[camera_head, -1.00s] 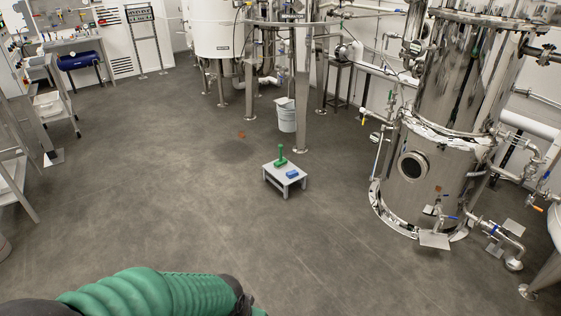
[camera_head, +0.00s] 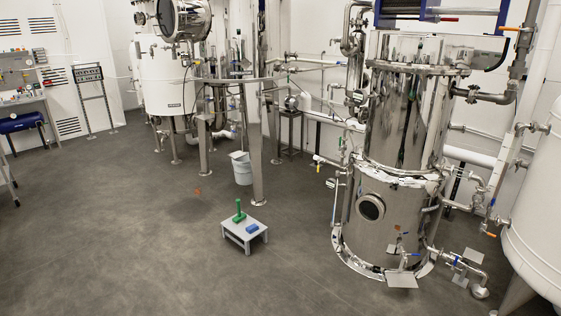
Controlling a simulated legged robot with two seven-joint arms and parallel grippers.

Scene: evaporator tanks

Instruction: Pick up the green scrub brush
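The green scrub brush (camera_head: 239,211) stands on a small low grey table (camera_head: 233,234) on the floor, a little left of the picture's middle. Its handle points up and its base rests on the table top. A blue block-like object (camera_head: 252,228) lies beside it, nearer the table's right front side. Neither of my grippers shows in the head view. Nothing is touching the brush.
A shiny steel tank (camera_head: 395,160) with pipes and valves stands to the right of the table. A white tank (camera_head: 540,220) is at far right. The floor (camera_head: 110,240) in front and left is clear.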

